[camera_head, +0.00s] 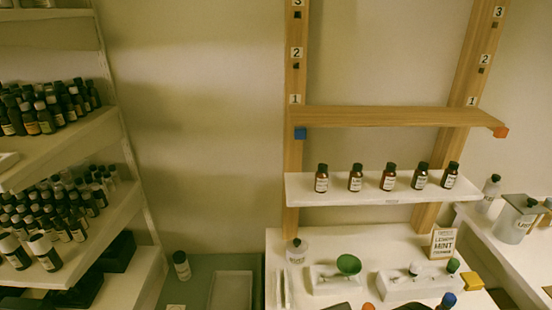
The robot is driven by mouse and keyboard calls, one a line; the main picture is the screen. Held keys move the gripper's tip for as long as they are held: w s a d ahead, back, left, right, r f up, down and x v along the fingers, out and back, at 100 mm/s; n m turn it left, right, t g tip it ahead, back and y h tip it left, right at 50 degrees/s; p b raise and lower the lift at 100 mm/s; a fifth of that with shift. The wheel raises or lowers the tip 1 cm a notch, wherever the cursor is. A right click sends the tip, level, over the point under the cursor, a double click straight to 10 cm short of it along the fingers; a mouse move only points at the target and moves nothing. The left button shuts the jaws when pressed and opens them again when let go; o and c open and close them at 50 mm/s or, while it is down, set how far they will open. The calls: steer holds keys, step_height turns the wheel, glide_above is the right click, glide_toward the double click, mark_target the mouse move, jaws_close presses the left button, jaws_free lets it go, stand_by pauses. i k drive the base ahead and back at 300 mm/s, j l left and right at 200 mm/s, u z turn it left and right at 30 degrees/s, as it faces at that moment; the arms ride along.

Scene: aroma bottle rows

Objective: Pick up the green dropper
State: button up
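A small green bulb-like top (453,266) shows at the right end of the white holder (405,290) on the white table; it looks like the green dropper, and its lower part is hidden in or behind the holder. A larger round green piece (348,264), like a dish or funnel, sits over the left white holder (322,280). A blue top (448,299) stands in front of the right holder, and an orange top (368,306) is cut by the bottom edge. My gripper is not in view.
A white shelf (300,190) with several brown bottles hangs above the table, under a wooden shelf (390,117). A Lemon Mint sign (442,243) and a yellow block (473,281) stand near the green top. A white bottle (297,251) is at the table's left. Bottle racks (110,115) fill the left.

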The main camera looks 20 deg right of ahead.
mark_target(454, 264)
steer(key=z, duration=1.9)
